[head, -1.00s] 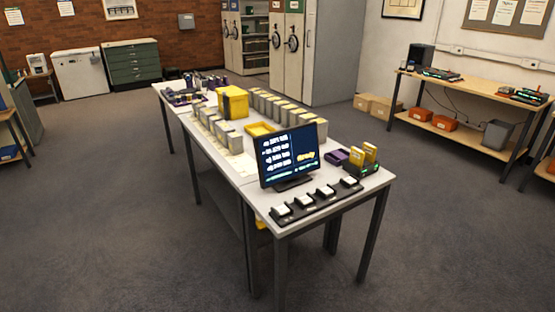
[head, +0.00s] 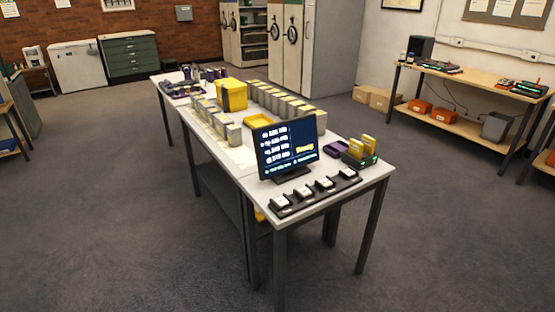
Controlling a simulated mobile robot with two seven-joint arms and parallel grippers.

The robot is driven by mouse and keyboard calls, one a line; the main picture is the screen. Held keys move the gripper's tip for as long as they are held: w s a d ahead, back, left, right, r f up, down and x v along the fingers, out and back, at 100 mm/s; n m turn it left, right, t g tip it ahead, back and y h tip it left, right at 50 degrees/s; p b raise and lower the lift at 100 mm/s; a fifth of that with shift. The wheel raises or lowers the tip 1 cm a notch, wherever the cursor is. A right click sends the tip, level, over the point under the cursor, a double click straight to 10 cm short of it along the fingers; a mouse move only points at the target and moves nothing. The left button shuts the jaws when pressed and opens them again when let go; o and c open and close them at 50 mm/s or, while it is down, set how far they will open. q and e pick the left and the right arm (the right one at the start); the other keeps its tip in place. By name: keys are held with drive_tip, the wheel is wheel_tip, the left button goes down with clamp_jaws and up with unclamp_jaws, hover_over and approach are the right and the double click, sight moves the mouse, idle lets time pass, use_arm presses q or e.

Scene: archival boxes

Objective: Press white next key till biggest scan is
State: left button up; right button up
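A dark monitor (head: 287,146) stands near the front end of the long white table (head: 262,191). Its screen shows several lines of white text and a yellow word at the right, too small to read surely. In front of it lies a black key strip (head: 315,194) with several white keys, among them the leftmost key (head: 280,202) and the rightmost key (head: 347,174). I cannot read labels that tell which is the next key. Neither of my grippers is in view.
Two yellow items stand in a dark holder (head: 360,158) beside a purple tray (head: 336,148). Rows of grey boxes (head: 292,105), a yellow box (head: 231,94) and a yellow tray (head: 257,121) lie farther back. A wooden bench (head: 465,87) stands right. Floor (head: 120,200) around the table is clear.

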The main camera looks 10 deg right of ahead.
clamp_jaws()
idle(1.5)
